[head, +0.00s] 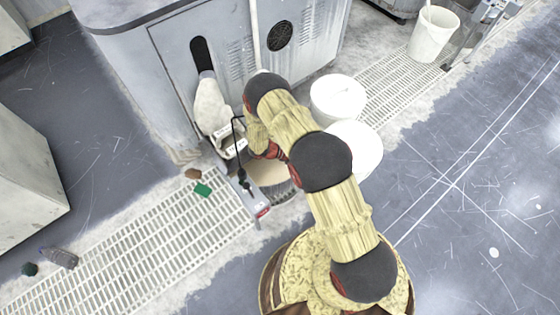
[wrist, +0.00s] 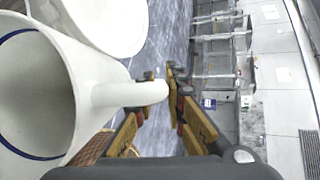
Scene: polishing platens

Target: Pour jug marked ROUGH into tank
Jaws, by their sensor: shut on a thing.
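My gripper (wrist: 160,105) is shut on the handle of a white jug (wrist: 95,65) in the wrist view. The jug's wide mouth, with a blue line inside its rim, faces the camera at the left. No marking can be read on it. In the head view my arm hides most of my gripper, which is beside the grey cabinet, and I cannot make out the held jug there. A round tan-coloured opening (head: 268,174) shows beneath my gripper, partly hidden; I cannot tell whether it is the tank.
The grey cabinet (head: 165,75) stands behind my gripper. A pale object (head: 211,104) leans by it. White round containers (head: 338,98) (head: 362,150) are right of my arm. A white bucket (head: 432,35) stands farther back. Floor grating (head: 130,250) holds a green scrap (head: 203,189).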

